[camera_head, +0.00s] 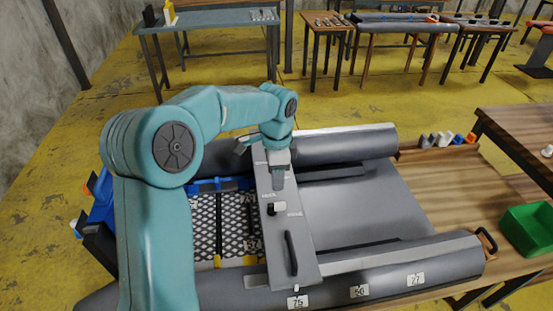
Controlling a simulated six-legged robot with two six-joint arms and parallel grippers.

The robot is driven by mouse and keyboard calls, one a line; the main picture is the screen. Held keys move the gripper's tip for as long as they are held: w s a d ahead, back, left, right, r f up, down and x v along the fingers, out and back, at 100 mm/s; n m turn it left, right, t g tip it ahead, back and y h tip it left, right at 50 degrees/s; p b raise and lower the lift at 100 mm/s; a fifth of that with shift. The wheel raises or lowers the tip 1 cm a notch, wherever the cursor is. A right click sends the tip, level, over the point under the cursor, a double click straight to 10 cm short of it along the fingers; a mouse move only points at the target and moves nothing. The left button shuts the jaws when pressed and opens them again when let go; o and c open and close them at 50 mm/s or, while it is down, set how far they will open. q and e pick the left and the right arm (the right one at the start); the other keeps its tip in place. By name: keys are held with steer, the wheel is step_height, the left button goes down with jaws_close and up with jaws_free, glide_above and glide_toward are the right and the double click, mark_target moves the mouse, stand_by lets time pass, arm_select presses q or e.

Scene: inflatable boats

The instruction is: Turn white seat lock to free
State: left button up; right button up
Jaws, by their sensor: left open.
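A grey seat board (300,257) lies across the inflatable boat, bridging its two side tubes. On it sits a small lock knob (279,208), white with a dark part at its left end, lying roughly crosswise to the board. Small printed labels are beside the knob, too small to read surely. My left gripper (278,180) points down over the board, just beyond the knob and apart from it. It is open; its fingers are small and partly merge with the board. My right gripper is not in view.
A black handle (291,252) stands on the board's near end. The grey boat tube (420,262) carries numbered tags. A patterned floor mat (233,222) lies left of the board. A green bin (528,228) stands on the wooden table at right. The boat floor (365,210) right of the board is clear.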

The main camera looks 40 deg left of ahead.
arm_select(q)
step_height(320, 180, up, 5)
steer(key=shift+r, duration=0.2)
stand_by(0.5)
